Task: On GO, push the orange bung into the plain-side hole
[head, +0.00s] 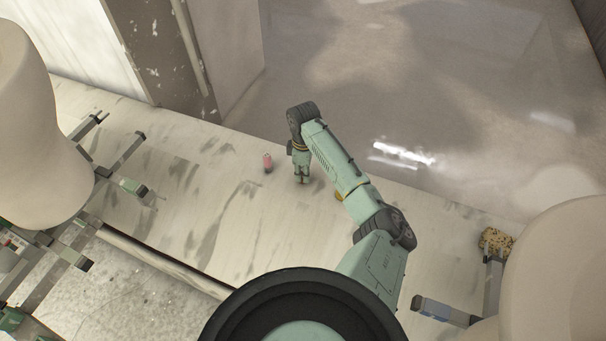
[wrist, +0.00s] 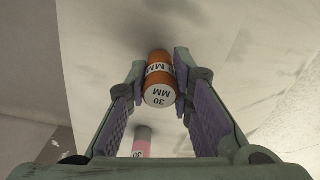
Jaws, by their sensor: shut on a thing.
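The orange bung (wrist: 159,58) has a white band and a white end marked "30 MM". It sits between the fingertips of my gripper (wrist: 160,82) in the wrist view, and the gripper is shut on it. In the head view my gripper (head: 302,178) points down at the pale streaked bench; the bung there is mostly hidden by the fingers. A pink bung (head: 267,162) stands on the bench just left of my gripper, and it also shows in the wrist view (wrist: 143,141). I cannot make out the plain-side hole or any GO signal.
Large cream vessels stand at the left (head: 38,120) and right (head: 565,270), with grey clamp arms around them. A speckled tan sponge-like block (head: 495,240) lies at the right. A small yellow thing (head: 339,196) is partly behind my arm. The bench (head: 215,190) left of my gripper is mostly clear.

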